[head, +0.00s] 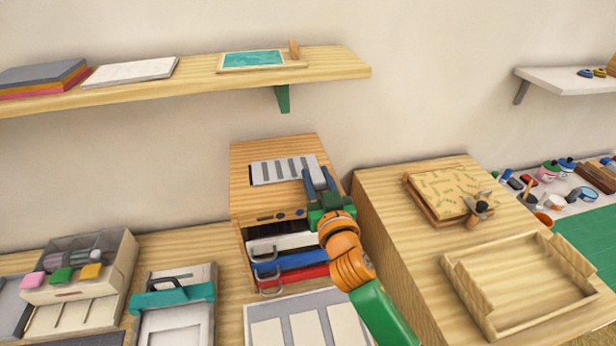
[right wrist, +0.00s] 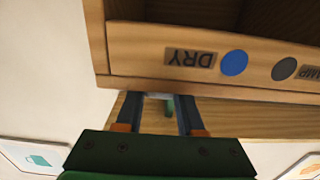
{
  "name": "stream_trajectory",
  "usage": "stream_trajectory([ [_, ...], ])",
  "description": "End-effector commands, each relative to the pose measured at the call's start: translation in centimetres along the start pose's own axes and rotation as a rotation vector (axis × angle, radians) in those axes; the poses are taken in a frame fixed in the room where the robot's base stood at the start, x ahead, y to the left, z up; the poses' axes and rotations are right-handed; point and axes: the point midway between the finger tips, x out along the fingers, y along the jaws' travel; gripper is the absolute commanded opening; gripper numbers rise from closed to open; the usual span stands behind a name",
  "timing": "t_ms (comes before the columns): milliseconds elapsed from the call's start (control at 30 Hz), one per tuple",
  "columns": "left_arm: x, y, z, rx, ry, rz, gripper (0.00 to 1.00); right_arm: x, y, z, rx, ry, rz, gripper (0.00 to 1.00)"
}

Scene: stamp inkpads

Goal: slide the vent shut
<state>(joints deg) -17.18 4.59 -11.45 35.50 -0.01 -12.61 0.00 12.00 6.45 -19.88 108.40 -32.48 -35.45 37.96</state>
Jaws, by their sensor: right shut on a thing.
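The vent (head: 268,172) is a light grey plate with several dark slots, lying on top of the wooden cabinet (head: 262,146). Dark slots show along it in the head view. My right gripper (head: 318,180) is at the plate's right end, its two blue-grey fingers shut on the vent there. In the right wrist view the fingers (right wrist: 160,104) reach the cabinet's edge, with a small light grey piece between their tips. The exact part held is mostly hidden. My left gripper is not in view.
Below the cabinet top are open drawers with white, blue and red fronts (head: 290,262). A wooden block with a patterned board (head: 450,187) and a wooden tray (head: 482,318) stands to the right. A shelf (head: 340,72) hangs above.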

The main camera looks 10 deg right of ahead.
Motion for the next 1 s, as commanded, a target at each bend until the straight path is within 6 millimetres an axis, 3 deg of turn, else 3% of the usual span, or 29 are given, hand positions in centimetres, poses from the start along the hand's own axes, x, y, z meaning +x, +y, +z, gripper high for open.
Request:
stream_trajectory([
  [233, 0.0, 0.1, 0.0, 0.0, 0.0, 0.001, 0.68, 0.0, 0.3, 0.0, -0.002, 0.0, 0.006, 0.0],
  [267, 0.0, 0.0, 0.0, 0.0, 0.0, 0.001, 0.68, 0.0, 0.3, 0.0, -0.002, 0.0, 0.006, 0.4],
  [367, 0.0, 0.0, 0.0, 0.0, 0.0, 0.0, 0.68, 0.0, 0.3, 0.0, -0.002, 0.0, 0.005, 0.67],
  [733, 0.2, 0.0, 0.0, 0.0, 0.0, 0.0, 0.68, -0.4, 0.2, 0.1, 0.0, 0.001, 0.003, 0.68],
  [1000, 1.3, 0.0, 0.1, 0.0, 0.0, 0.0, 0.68, -4.8, 0.4, 0.3, 0.003, -0.001, 0.004, 0.68],
])
